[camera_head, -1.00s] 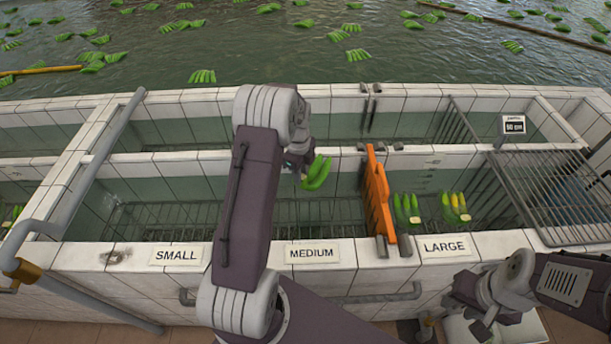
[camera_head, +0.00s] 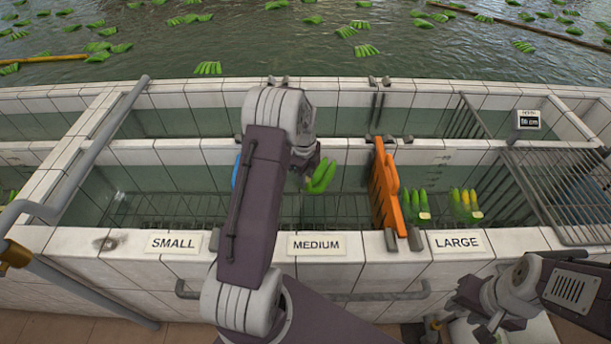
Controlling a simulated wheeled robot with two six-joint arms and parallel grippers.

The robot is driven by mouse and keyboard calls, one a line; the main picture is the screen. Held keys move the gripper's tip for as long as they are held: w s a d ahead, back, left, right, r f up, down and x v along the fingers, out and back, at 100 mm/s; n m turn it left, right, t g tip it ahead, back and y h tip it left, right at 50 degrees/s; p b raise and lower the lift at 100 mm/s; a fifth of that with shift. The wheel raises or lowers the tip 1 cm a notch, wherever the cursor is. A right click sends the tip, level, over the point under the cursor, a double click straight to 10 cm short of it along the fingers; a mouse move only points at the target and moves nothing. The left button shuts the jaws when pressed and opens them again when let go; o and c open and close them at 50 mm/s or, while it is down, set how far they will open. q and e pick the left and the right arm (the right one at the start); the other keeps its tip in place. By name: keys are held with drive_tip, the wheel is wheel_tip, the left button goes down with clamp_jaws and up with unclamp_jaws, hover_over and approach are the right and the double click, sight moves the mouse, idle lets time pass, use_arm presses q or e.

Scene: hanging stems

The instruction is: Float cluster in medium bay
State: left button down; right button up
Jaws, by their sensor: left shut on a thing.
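A green banana cluster (camera_head: 321,177) hangs over the medium bay, behind and above the MEDIUM label (camera_head: 316,245). My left gripper (camera_head: 307,172) is shut on the cluster near its upper left end; my forearm hides part of the jaws. The medium bay (camera_head: 340,208) shows a wire rack under clear water. An orange divider (camera_head: 386,190) stands between the medium and large bays. My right gripper (camera_head: 434,324) is low at the lower right, in front of the tank wall; its jaws are too small to judge.
A blue divider (camera_head: 236,170) shows partly behind my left arm. Two clusters (camera_head: 415,205) (camera_head: 466,204) sit in the large bay. The small bay (camera_head: 165,208) looks empty. A metal grate (camera_head: 560,190) covers the right end. A display (camera_head: 528,119) stands at the back right.

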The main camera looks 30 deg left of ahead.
use_arm(q)
wheel_tip(320, 180, down, 17)
drive_tip(key=b, duration=1.2)
drive_tip(key=shift+f+b, duration=0.2)
drive_tip(key=shift+b, duration=0.1)
drive_tip(key=shift+f+b, duration=0.65)
drive_tip(key=shift+f, duration=0.35)
drive_tip(key=c, duration=1.1)
unclamp_jaws()
drive_tip(key=shift+o, duration=0.2)
wheel_tip(320, 180, up, 27)
drive_tip(key=p, duration=1.6)
drive_tip(key=shift+s, duration=0.15)
drive_tip(key=shift+f, duration=0.2)
